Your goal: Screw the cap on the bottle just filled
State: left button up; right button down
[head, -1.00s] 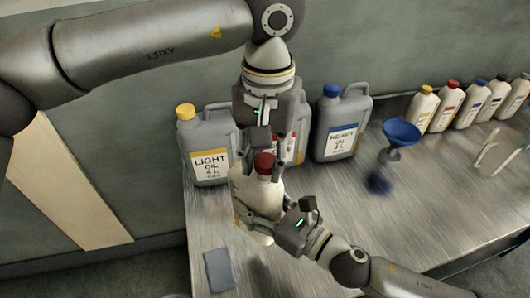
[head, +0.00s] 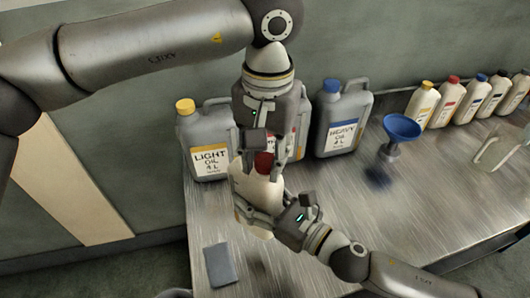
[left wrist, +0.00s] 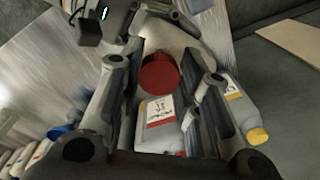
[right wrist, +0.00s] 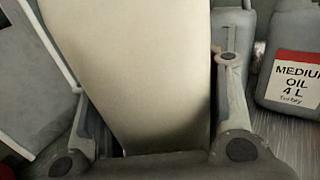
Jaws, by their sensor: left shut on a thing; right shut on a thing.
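A cream bottle (head: 258,187) is held upright but tilted near the table's left part. My right gripper (head: 256,212) is shut around its body, which fills the right wrist view (right wrist: 140,75). The red cap (head: 263,162) is at the bottle's top, partly hidden by my left gripper (head: 266,148). In the left wrist view the cap (left wrist: 159,72) lies between the left fingers, over the bottle (left wrist: 165,38). My left gripper is shut on the cap from above. The bottle's neck is hidden, so the thread contact cannot be seen.
A yellow-capped light oil jug (head: 205,135), a medium oil jug (right wrist: 297,85) and a blue-capped heavy oil jug (head: 343,118) stand behind. A blue funnel (head: 402,128) is to the right, with several small bottles beyond. A grey cloth-like piece (head: 220,265) lies front left.

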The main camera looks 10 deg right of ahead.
pick_arm(q)
jog(key=m, duration=0.5)
jog(key=shift+w+a, duration=0.1)
jog(key=m, duration=0.4)
jog(key=shift+w+a, duration=0.1)
jog(key=o, duration=0.6)
jog(key=shift+r, duration=2.3)
